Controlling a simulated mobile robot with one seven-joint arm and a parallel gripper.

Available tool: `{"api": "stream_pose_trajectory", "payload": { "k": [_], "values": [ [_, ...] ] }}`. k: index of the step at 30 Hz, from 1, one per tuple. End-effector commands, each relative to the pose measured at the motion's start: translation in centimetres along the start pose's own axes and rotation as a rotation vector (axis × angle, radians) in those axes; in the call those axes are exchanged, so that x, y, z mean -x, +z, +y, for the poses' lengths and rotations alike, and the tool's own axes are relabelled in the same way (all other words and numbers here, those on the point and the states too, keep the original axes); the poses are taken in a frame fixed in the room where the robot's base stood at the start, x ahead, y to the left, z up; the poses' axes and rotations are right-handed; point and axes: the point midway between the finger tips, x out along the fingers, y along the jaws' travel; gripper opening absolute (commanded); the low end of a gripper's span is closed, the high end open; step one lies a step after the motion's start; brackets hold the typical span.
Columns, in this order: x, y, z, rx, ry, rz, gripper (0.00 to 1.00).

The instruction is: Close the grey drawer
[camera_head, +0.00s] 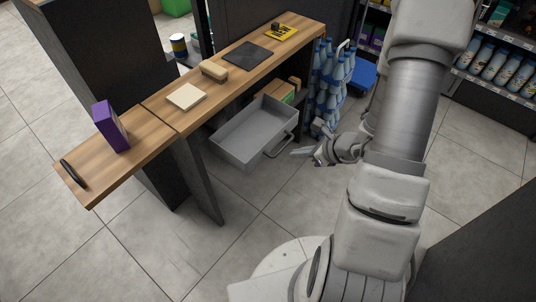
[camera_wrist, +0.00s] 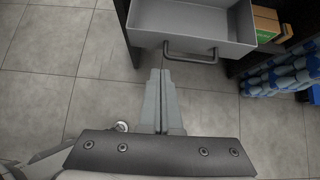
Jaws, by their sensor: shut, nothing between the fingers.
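The grey drawer (camera_head: 245,137) is pulled out from under the wooden counter and looks empty. Its bar handle (camera_head: 281,146) is on the front face. In the wrist view the drawer (camera_wrist: 190,22) is at the top, with its handle (camera_wrist: 190,54) just beyond my fingertips. My gripper (camera_head: 296,152) is shut and empty, in front of the drawer and just right of the handle. In the wrist view my gripper (camera_wrist: 161,72) points at the handle's left part. I cannot tell whether the fingertips touch the handle.
The counter (camera_head: 160,103) carries a purple box (camera_head: 111,127), a sponge-like block (camera_head: 214,70) and a dark mat (camera_head: 248,55). Blue bottles (camera_head: 333,80) stand right of the drawer, near a cardboard box (camera_head: 279,91). The floor in front of the drawer is clear.

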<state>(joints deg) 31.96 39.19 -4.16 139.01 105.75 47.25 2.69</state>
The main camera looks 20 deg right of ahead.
Motion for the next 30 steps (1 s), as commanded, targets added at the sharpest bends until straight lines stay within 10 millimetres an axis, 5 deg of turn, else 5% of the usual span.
{"api": "stream_pose_trajectory", "payload": {
  "k": [8, 19, 30],
  "values": [
    [-2.6, -0.8, -0.1, -0.026, -0.006, 0.007, 0.0],
    [-10.5, -0.8, -0.1, -0.023, -0.005, 0.005, 0.0],
    [-13.0, 2.1, -0.3, -0.022, -0.008, 0.004, 0.0]
  ]
}}
